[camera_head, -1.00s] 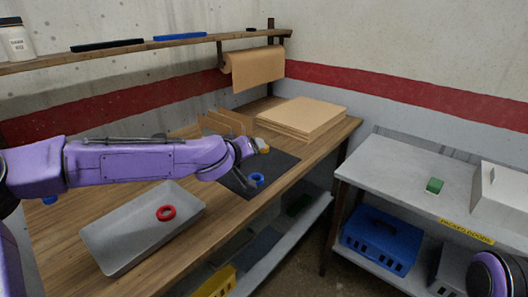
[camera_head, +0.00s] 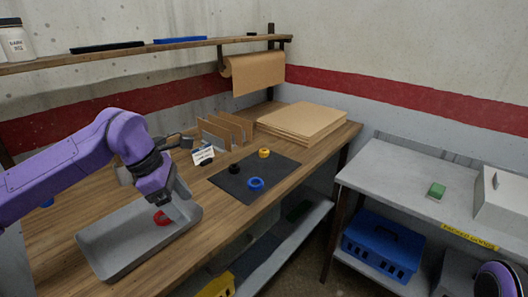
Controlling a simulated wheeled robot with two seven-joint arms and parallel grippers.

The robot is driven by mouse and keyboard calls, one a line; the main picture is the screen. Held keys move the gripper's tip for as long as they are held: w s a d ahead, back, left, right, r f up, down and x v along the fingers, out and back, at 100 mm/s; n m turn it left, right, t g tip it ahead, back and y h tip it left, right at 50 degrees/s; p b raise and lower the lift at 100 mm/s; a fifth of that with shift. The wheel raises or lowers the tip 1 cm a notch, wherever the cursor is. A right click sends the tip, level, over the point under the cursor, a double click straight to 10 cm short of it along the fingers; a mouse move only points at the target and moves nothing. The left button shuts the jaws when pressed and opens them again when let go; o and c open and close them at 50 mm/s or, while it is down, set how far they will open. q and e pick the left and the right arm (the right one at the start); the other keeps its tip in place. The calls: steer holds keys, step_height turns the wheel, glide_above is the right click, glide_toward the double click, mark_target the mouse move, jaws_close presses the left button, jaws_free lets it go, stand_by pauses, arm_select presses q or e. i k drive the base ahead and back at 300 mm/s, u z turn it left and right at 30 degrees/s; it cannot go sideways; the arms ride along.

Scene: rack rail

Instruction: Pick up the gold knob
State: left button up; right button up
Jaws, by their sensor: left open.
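The gold knob (camera_head: 264,153) is a small yellow-gold round piece at the back right of the dark mat (camera_head: 235,187) on the wooden bench. It stands free and nothing touches it. My left gripper (camera_head: 168,204) is open, pointing down over the grey tray, left of the mat and well apart from the knob. A red ring (camera_head: 161,218) lies in the tray just below the fingers, partly hidden by them.
The grey tray (camera_head: 108,262) is at the bench's front left. A blue ring (camera_head: 256,184) and a black knob (camera_head: 234,169) are on the mat. A white label card (camera_head: 203,155) and brown dividers (camera_head: 228,130) stand behind. A cardboard stack (camera_head: 302,122) lies right of them.

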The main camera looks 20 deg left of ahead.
mark_target(263, 153)
steer(key=i, duration=1.45)
